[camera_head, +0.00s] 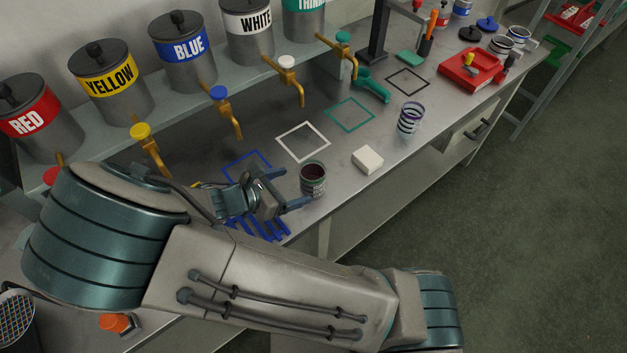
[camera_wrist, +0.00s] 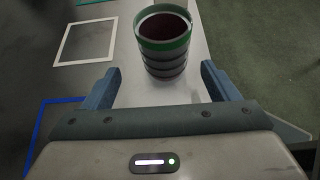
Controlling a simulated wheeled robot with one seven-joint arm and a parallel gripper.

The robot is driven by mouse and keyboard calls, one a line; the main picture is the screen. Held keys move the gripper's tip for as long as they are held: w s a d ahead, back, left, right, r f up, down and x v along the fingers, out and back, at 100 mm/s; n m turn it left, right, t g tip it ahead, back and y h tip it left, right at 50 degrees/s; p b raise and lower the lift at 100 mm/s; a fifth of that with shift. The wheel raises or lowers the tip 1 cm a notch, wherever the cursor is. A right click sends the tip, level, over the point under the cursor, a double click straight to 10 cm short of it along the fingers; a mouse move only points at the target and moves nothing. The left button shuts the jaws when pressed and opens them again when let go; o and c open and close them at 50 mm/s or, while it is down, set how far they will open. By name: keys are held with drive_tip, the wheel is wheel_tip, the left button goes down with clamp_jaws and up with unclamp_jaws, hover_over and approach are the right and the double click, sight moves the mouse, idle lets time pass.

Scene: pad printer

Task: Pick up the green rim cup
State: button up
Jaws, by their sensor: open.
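The green rim cup (camera_head: 313,180) stands upright on the grey counter near its front edge. It is a dark ribbed cup with a green band below its rim and a dark red inside. In the wrist view the cup (camera_wrist: 165,45) stands just ahead of my gripper, roughly midway between the lines of the two fingers. My gripper (camera_head: 288,189) is open and empty, with blue-grey fingers pointing at the cup. In the wrist view my gripper (camera_wrist: 160,85) shows both fingers apart, with the cup beyond their tips.
A white block (camera_head: 368,160) and a purple-rimmed ribbed cup (camera_head: 410,119) stand to the right along the counter. Blue, white, green and black square outlines mark the counter. Paint cans with taps line the shelf behind. A red case (camera_head: 471,69) lies farther right.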

sight(303, 184)
drive_tip(key=shift+s+p+x, duration=0.2)
drive_tip(key=shift+p+x, duration=0.15)
drive_tip(key=shift+x, duration=2.65)
drive_tip(key=shift+d, duration=0.15)
drive_tip(key=c, duration=1.1)
